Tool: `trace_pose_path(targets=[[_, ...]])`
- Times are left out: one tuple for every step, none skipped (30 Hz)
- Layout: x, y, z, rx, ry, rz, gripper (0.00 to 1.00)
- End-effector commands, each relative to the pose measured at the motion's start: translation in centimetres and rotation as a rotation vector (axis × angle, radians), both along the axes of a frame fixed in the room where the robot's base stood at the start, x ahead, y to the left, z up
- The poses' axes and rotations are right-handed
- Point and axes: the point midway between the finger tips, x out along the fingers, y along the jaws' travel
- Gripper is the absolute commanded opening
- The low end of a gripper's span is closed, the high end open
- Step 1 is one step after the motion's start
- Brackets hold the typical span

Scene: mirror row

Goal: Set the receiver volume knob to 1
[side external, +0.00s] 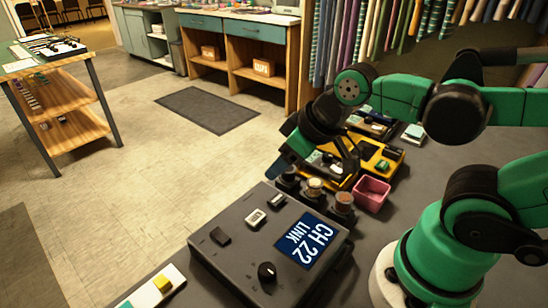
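A dark grey box, apparently the receiver (210,262), lies on the grey table at the front middle. Its blue screen (306,240) reads "CH 22 LINK". A black round knob (267,272) with a small light mark stands on its front part; I cannot read its setting or a label. My gripper (318,172) points down behind the box, near a yellow tray (391,155), well apart from the black knob. Its fingers are dark and overlap the things behind them, so I cannot tell whether it is open or shut.
The box also bears a black switch (220,236) and a pale one (256,217). Several small round-topped items, including one with a pale top (314,184), stand at its back edge. A pink open box (372,194) is to the right. A white strip with a yellow block (163,284) lies left.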

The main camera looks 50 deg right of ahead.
Motion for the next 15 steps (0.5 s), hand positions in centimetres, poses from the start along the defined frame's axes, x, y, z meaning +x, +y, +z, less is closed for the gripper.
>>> trace_pose_path(targets=[[-0.8,1.5,-0.6,-0.018,0.034,0.128,0.64],[-1.4,2.5,-1.0,-0.031,0.056,0.219,0.64],[-2.2,3.7,-1.4,-0.046,0.083,0.346,0.64],[-2.9,4.6,-1.7,-0.055,0.101,0.440,0.64],[-3.6,5.4,-2.0,-0.062,0.115,0.530,0.64],[-4.5,6.3,-2.3,-0.071,0.130,0.644,0.64],[-5.1,6.9,-2.5,-0.075,0.138,0.720,0.64],[-5.7,7.4,-2.7,-0.078,0.144,0.788,0.64],[-6.3,7.9,-2.8,-0.080,0.150,0.863,0.64],[-6.7,8.3,-2.9,-0.083,0.152,0.908,0.64],[-7.0,8.5,-3.0,-0.083,0.154,0.942,0.64],[-7.2,8.7,-3.1,-0.083,0.155,0.972,0.64],[-7.3,8.8,-3.2,-0.084,0.154,0.987,0.64],[-7.3,8.9,-3.2,-0.085,0.155,0.993,0.64],[-7.3,8.9,-3.4,-0.085,0.155,0.996,0.64]])
